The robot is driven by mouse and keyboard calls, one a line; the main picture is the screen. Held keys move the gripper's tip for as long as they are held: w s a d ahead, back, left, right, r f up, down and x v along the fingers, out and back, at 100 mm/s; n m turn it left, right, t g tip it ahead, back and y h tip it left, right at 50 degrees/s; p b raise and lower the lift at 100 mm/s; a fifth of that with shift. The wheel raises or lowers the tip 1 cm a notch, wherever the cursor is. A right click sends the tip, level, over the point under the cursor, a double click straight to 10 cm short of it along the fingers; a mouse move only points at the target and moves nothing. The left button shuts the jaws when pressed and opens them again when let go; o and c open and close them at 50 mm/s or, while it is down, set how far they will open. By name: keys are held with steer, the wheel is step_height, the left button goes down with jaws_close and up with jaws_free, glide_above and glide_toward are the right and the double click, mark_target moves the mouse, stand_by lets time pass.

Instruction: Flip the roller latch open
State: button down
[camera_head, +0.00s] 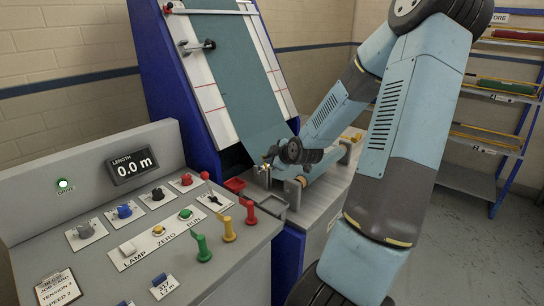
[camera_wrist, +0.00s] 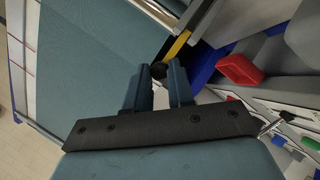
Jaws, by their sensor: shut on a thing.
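My gripper (camera_wrist: 160,78) shows in the wrist view with its two blue fingers close together around a small dark round knob (camera_wrist: 158,69). The knob appears to be the handle of the roller latch. A black bar with a yellow edge (camera_wrist: 178,44) runs up and right from beside the fingertips. In the head view my gripper (camera_head: 270,155) is at the lower end of the blue-green fabric (camera_head: 232,75), by the roller on the grey machine table. The latch there is small and partly hidden by my gripper, so its angle is unclear.
A control panel (camera_head: 135,235) with knobs, coloured levers and a length display (camera_head: 132,167) stands at left.

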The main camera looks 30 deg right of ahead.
steer(key=shift+s+d+f+t, duration=0.25)
steer(key=shift+s+d+t, duration=0.2)
steer(key=shift+t, duration=0.25)
steer(key=c, duration=1)
jaws_free()
steer(key=shift+a+f, duration=0.1)
